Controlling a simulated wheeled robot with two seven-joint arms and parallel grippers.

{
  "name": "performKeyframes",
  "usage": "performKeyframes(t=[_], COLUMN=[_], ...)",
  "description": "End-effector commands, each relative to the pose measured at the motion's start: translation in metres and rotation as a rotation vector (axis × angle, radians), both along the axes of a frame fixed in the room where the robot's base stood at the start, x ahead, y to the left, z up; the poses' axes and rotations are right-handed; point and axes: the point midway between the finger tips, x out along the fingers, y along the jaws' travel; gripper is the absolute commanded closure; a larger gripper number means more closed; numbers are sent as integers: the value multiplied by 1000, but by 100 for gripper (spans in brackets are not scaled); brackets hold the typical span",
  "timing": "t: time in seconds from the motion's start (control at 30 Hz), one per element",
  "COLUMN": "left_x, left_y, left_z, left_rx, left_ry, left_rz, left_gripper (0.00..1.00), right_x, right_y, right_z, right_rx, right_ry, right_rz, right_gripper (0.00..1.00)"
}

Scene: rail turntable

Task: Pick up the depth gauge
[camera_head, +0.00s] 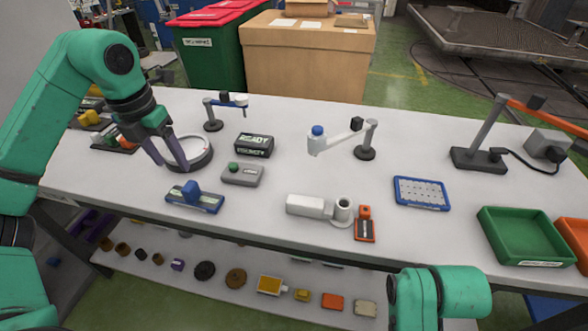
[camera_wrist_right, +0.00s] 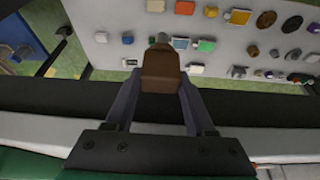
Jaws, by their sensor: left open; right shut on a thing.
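A blue tool (camera_head: 195,198) with a flat base and a raised block lies near the table's front edge. It may be the depth gauge, but I cannot tell for sure. My left gripper (camera_head: 170,165) is open and empty, pointing down above and left of the blue tool. Its fingers overlap the left side of a round white dial (camera_head: 192,151) in the head view; contact is unclear. In the right wrist view, my right gripper (camera_wrist_right: 160,95) is shut on a brown block (camera_wrist_right: 160,72) with a grey end. That gripper is out of the head view.
A grey box with a green button (camera_head: 242,174) and a black READY box (camera_head: 254,146) stand right of the dial. A white cylindrical part (camera_head: 310,206), blue grid plate (camera_head: 421,192) and green tray (camera_head: 525,236) lie further right. A lower shelf (camera_head: 210,285) holds several small parts.

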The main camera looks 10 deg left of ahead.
Motion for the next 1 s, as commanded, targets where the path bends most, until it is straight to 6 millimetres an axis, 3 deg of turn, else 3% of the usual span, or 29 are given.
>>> performKeyframes(t=[0.03, 0.5, 0.77, 0.8, 0.97, 1.0], left_x=[1, 21, 23, 23, 23, 23], left_y=[-1, -8, -8, -8, -8, -8], left_z=[-21, -95, -106, -106, -105, -105], left_rx=[-2, -4, -4, -4, -4, -4], left_ry=[5, 3, -2, -2, -2, -2], left_rz=[-3, -6, -6, -6, -6, -6], left_gripper=[35, 35, 35, 39, 100, 100], right_x=[0, 0, 0, 0, 0, 0], right_y=[0, 0, 0, 0, 0, 0], right_z=[-15, -3, -3, -3, -3, -3], right_rx=[0, 0, 0, 0, 0, 0], right_ry=[0, -1, -1, -1, -1, -1], right_rz=[0, 0, 0, 0, 0, 0], right_gripper=[100, 100, 100, 100, 100, 100])
